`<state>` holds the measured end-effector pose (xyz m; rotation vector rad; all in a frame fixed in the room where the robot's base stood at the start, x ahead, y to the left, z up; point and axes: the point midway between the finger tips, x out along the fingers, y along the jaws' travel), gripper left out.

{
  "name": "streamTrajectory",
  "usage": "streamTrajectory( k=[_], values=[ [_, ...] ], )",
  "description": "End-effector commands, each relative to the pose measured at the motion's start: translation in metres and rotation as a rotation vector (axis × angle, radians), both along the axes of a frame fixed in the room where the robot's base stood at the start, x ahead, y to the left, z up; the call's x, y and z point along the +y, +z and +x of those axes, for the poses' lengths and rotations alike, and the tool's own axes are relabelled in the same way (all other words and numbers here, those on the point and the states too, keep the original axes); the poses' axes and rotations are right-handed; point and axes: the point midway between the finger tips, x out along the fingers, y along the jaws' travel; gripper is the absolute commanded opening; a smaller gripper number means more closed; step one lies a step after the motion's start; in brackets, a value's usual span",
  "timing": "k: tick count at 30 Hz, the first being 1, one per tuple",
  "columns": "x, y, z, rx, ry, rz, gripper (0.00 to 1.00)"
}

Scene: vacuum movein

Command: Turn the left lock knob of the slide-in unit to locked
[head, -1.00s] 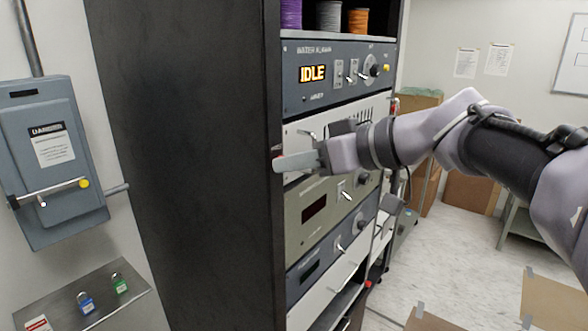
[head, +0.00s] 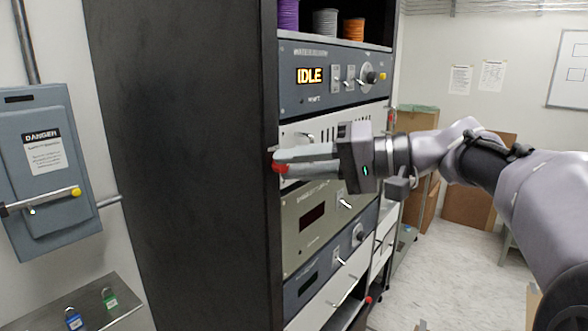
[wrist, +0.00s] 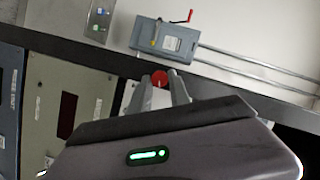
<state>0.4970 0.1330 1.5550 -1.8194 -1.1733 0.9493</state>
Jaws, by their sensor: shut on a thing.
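The slide-in unit (head: 290,135) is the pale, vented panel in the rack below the display reading IDLE. The left lock knob (head: 279,165) is red and sits at the panel's left edge. My gripper (head: 284,160) comes in from the right, its two fingers shut on the knob. In the wrist view, the red knob (wrist: 160,78) shows between the fingertips (wrist: 163,82). The fingers hide part of the knob and the panel, so I cannot read the knob's angle or any marking.
The dark rack side wall (head: 180,150) stands just left of the knob. A handle (head: 306,137) sticks out above my fingers. A beige unit (head: 318,220) with a switch is below. A grey danger box (head: 40,170) hangs on the left wall. Open floor (head: 430,270) lies to the right.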

Motion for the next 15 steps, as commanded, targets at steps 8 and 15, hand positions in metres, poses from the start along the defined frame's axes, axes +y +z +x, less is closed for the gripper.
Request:
streamTrajectory(
  k=[8, 15],
  values=[
    [-0.0003, -0.0013, 0.0006, 0.142, 0.000, 0.114, 0.00],
    [-0.0005, -0.0015, 0.0007, 0.214, -0.001, 0.171, 0.00]
  ],
)
